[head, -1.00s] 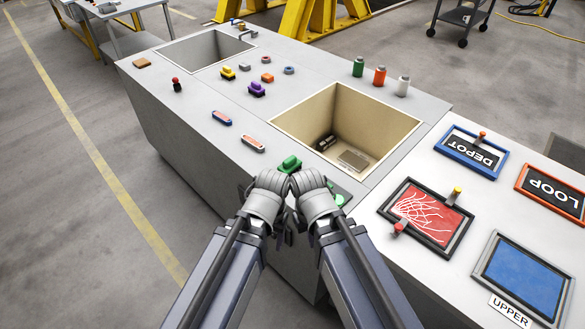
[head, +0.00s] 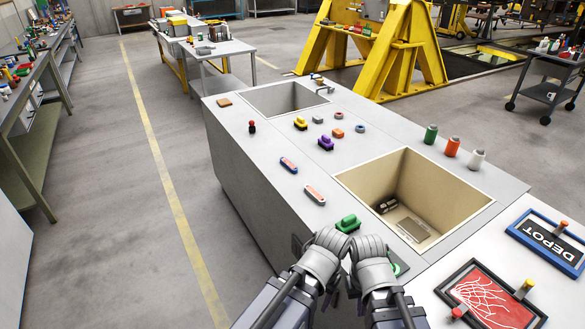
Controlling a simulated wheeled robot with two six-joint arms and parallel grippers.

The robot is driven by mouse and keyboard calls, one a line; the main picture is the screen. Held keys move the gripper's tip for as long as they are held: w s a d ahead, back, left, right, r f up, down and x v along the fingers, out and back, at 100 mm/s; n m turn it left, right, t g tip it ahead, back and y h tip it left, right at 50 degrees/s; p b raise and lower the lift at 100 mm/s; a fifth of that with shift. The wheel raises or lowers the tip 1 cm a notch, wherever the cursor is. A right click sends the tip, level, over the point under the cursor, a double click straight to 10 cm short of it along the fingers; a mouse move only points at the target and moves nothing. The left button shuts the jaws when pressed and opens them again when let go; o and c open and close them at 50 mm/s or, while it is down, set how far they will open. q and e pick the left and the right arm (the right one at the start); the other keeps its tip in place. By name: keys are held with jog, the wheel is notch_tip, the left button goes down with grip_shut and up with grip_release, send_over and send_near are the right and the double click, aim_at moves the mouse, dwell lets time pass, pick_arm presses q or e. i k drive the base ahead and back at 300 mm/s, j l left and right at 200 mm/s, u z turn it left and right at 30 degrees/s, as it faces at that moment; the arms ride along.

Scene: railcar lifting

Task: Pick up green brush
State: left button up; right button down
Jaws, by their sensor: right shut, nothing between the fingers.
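The green brush (head: 347,223) lies on the grey counter (head: 262,184), near its left edge, just beyond my wrists. Another green item (head: 398,268) shows partly on the counter, to the right of my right wrist. My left gripper (head: 325,247) and my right gripper (head: 370,256) are close together at the counter's near edge, on the near side of the brush. The right one is shut and empty. The wrists hide the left fingers, so I cannot tell whether they are open. Neither gripper holds the brush.
A tan-lined bin (head: 410,190) is sunk into the counter right of the brush. Two oblong brushes (head: 315,195) (head: 289,165) lie farther along the edge. Green, orange and white bottles (head: 452,147) stand at the right. Floor at the left is clear.

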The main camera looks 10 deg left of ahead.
aim_at(350, 224)
jog(key=i+j+z, duration=0.15)
jog(key=j+z, duration=0.15)
jog(key=j, duration=0.25)
jog(key=i+j+z, duration=0.1)
jog(key=j+z, duration=0.2)
jog(key=j, duration=0.3)
jog(key=j+z, duration=0.3)
jog(key=j, duration=0.3)
